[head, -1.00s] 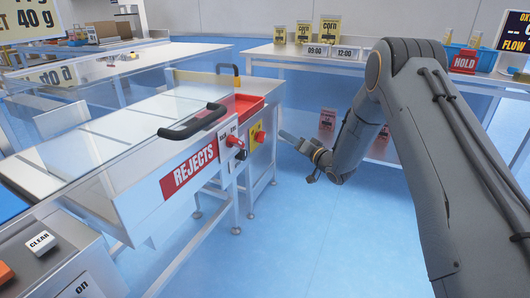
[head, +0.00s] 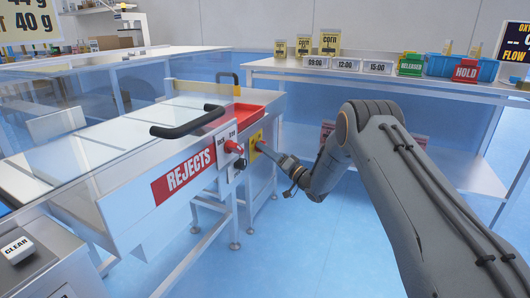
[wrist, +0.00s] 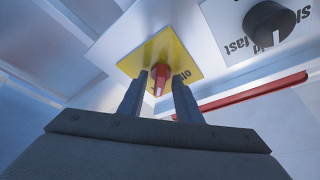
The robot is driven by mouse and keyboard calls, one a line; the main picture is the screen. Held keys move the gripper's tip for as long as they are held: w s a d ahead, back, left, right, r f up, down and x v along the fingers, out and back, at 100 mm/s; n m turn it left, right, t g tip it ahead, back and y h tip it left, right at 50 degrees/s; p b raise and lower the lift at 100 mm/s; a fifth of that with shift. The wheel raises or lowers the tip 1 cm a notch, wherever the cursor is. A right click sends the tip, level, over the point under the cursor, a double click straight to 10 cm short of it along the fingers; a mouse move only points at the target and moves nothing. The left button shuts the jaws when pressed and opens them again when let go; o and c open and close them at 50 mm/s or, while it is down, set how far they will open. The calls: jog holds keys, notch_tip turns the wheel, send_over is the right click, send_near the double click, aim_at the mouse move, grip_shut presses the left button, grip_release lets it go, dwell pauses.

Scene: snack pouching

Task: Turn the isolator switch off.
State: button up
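The isolator switch is a red knob (wrist: 160,76) with a pale mark, on a yellow plate (wrist: 184,58) on the machine's end face. In the wrist view, lettering reading "off" shows on the plate's right side. My gripper (wrist: 159,82) is open, one finger on each side of the red knob, with gaps showing; I cannot tell whether either finger touches it. In the head view, my gripper (head: 266,151) is at the yellow plate (head: 257,139), and the knob is hidden behind the fingers.
A black dial (wrist: 270,22) marked "fast" is on a neighbouring panel. In the head view, a red button (head: 232,147) sits beside the REJECTS sign (head: 184,176). A black handle (head: 188,124) is above.

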jog(key=shift+w+a, duration=0.1)
jog(key=c, duration=0.7)
jog(key=shift+n+b, duration=0.35)
jog(key=shift+n, duration=0.15)
jog(key=n+g+y+b, duration=0.1)
jog(key=n+g+b, duration=0.2)
jog(key=n, duration=0.5)
jog(key=n+g+y+b, duration=0.1)
jog(key=n+g+b, duration=0.3)
jog(key=n, duration=0.4)
jog(key=w+n+g+y+b, duration=0.1)
jog(key=n+g+y+b, duration=0.1)
jog(key=n+g+b, duration=0.2)
jog(key=shift+d+n+b, duration=0.15)
jog(key=shift+n+b, duration=0.35)
jog(key=shift+n, duration=0.6)
jog(key=shift+d+n+b, duration=0.1)
jog(key=shift+n+b, duration=0.4)
jog(key=shift+n, duration=0.6)
